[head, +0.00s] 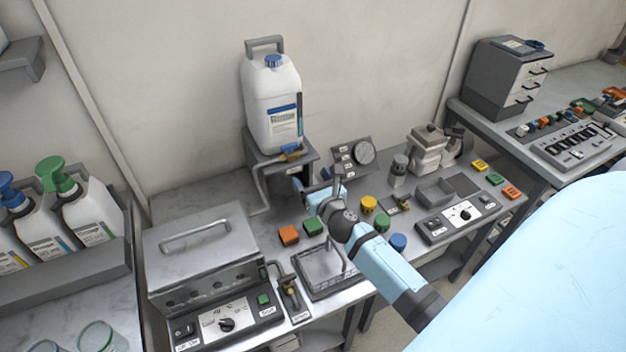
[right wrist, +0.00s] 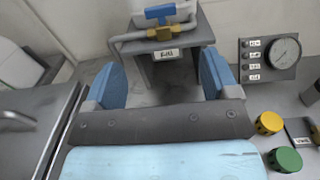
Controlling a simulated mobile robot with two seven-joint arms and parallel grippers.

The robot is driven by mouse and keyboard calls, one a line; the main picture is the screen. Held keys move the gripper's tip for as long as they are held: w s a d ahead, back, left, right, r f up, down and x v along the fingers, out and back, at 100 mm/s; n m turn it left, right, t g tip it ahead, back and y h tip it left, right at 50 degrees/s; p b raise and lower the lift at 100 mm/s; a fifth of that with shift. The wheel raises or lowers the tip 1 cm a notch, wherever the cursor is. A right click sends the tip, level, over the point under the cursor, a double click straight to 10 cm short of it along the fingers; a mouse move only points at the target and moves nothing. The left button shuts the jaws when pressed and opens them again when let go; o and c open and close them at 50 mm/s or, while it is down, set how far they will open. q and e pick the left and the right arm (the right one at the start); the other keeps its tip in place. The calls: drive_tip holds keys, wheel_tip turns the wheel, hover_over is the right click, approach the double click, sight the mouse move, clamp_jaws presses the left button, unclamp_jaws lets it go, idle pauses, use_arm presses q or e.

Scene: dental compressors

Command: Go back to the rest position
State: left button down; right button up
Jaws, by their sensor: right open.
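My right gripper (head: 317,187) is over the middle of the workbench in the head view, its arm coming in from the lower right. Its two blue fingers stand wide apart in the right wrist view (right wrist: 163,80), with nothing between them. Ahead of the fingers is a small stand (right wrist: 178,68) with a brass valve (right wrist: 165,33) that has a blue handle. The valve (head: 291,155) also shows in the head view, beyond the gripper and apart from it. My left gripper is not in view.
A white jug (head: 271,105) stands on the stand. A pressure gauge (head: 364,153) is right of it. Pump bottles (head: 85,210) stand at left.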

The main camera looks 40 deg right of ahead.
drive_tip(key=shift+s, duration=0.15)
idle(0.4)
drive_tip(key=s+a+f+m+g+y, duration=0.3)
drive_tip(key=s+a+f+m, duration=0.4)
drive_tip(key=m, duration=0.8)
drive_tip(key=s+a+f+m+g+y, duration=0.3)
drive_tip(key=s+a+f+m, duration=0.4)
drive_tip(key=s+a+m, duration=0.6)
drive_tip(key=s+m+y, duration=0.1)
drive_tip(key=s+m, duration=0.1)
drive_tip(key=s, duration=0.1)
drive_tip(key=shift+s+g, duration=0.25)
drive_tip(key=shift+g, duration=0.05)
